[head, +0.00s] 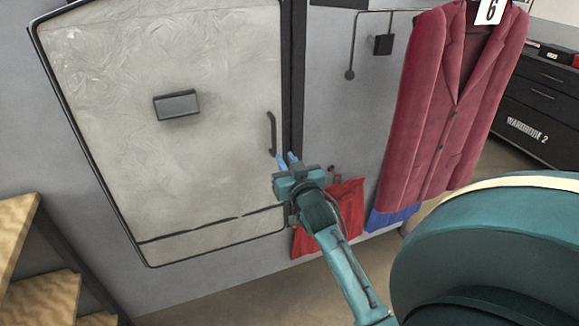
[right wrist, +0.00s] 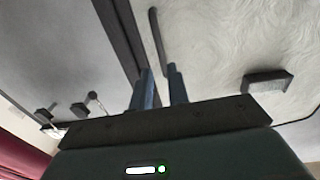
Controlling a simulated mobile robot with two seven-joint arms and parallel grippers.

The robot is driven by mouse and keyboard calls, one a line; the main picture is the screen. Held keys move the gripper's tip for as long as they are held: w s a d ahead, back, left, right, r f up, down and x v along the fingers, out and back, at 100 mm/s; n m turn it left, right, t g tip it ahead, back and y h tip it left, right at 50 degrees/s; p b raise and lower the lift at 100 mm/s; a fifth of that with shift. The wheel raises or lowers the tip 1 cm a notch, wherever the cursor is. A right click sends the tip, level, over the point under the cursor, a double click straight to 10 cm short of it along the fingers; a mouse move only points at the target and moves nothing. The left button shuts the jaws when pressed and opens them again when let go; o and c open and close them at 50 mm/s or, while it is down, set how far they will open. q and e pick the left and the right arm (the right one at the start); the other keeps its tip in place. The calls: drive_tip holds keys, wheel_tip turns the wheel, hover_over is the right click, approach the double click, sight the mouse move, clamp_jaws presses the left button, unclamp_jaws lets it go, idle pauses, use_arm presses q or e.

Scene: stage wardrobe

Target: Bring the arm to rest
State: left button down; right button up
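My right gripper (head: 287,160) is in front of the large pale panelled door (head: 215,75), close to its right edge. Its two blue fingers stand apart with a narrow gap, and I see nothing held between them. The door's dark upright handle (head: 272,134) is just up and left of the fingertips. In the right wrist view the fingers (right wrist: 161,88) point toward the lower end of the handle (right wrist: 156,38), which appears beyond them. I cannot tell whether they touch it. My left gripper is not in view.
A maroon jacket (head: 440,110) with a number 6 tag hangs at the right. A red cloth (head: 345,205) hangs behind my right arm. Wooden steps (head: 40,285) stand at the lower left. A black drawer cabinet (head: 540,95) is at the far right.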

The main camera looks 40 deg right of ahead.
drive_tip(key=shift+v, duration=1)
drive_tip(key=s+a+f+n+g+y+p, duration=0.1)
drive_tip(key=s+a+f+n+g+y, duration=0.2)
drive_tip(key=s+a+f, duration=0.5)
drive_tip(key=s+a+f+n+g+y+p, duration=0.1)
drive_tip(key=s+a+f+n+g+y, duration=0.2)
drive_tip(key=s+a, duration=0.9)
drive_tip(key=a+f+n+y, duration=0.1)
drive_tip(key=a+f+y, duration=0.2)
drive_tip(key=a+f, duration=0.1)
drive_tip(key=shift+s+a+f+y+p, duration=0.25)
drive_tip(key=shift+a+f+y+p, duration=0.1)
drive_tip(key=shift+f, duration=0.45)
drive_tip(key=shift+a, duration=0.15)
